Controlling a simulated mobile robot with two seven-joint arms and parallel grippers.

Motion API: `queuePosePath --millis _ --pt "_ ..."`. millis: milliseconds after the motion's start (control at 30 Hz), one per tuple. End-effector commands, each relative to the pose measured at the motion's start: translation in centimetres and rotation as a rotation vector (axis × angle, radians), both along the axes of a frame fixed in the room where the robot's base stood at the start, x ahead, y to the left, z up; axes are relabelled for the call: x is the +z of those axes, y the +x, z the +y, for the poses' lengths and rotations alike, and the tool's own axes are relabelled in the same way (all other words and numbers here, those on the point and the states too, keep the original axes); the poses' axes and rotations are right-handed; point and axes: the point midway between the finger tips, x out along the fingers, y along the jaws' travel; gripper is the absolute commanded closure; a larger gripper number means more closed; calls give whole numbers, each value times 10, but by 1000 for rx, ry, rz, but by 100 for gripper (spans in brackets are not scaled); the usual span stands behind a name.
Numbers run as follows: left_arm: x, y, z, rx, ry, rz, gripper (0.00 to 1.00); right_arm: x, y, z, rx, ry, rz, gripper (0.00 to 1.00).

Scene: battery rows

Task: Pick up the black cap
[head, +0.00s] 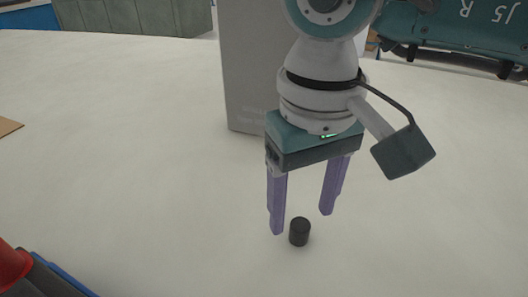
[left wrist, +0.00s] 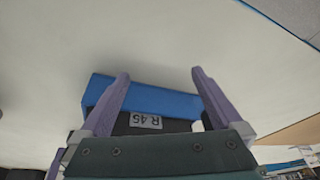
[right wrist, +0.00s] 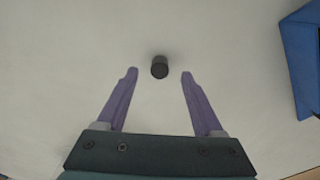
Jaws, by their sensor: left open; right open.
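The black cap (head: 300,232) is a small dark cylinder standing on the pale table. My right gripper (head: 302,222) is open above the table, its purple fingers pointing down, with the cap just below and near the fingertips. In the right wrist view the cap (right wrist: 160,67) appears between and slightly beyond the two open fingertips (right wrist: 160,73), and nothing touches it.
A grey box (head: 245,85) stands behind my right gripper. A blue object (right wrist: 303,60) lies at the right of the right wrist view. A brown board (head: 8,126) shows at the far left. The table around the cap is clear.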

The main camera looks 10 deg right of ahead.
Motion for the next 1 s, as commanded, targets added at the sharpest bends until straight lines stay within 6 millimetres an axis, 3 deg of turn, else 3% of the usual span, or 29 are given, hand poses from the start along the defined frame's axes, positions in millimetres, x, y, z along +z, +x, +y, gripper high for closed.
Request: queuePosePath --millis 200,467,1000 --pt "-2 0 1 -3 4 0 0 -31 0 0 -1 2 2 31" --pt "-2 0 2 -6 10 1 0 -33 1 0 0 1 0 31" --pt "-2 0 2 -4 7 1 0 -33 1 0 -1 1 0 92"
